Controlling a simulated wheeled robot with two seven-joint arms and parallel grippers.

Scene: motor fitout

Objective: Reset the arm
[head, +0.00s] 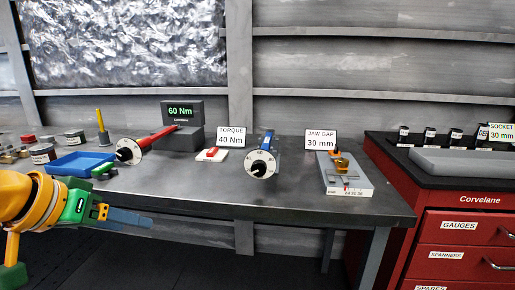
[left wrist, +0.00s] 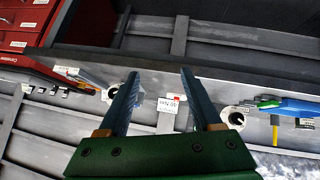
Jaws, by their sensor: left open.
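My left arm comes in from the left in the head view, and its gripper (head: 130,218) is in front of the bench's front edge, at the left. In the left wrist view the two blue fingers of this gripper (left wrist: 160,100) stand well apart with nothing between them. The green palm (left wrist: 160,158) fills the bottom of that view. The gripper is apart from the tools on the bench. My right gripper shows in neither view.
The grey bench (head: 205,190) carries a blue tray (head: 80,163), two dial tools (head: 128,151) (head: 261,163), a 60 Nm display (head: 181,112), a torque card (head: 231,137) and a jaw-gap fixture (head: 345,180). A red cabinet (head: 465,215) stands at right. The floor before the bench looks clear.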

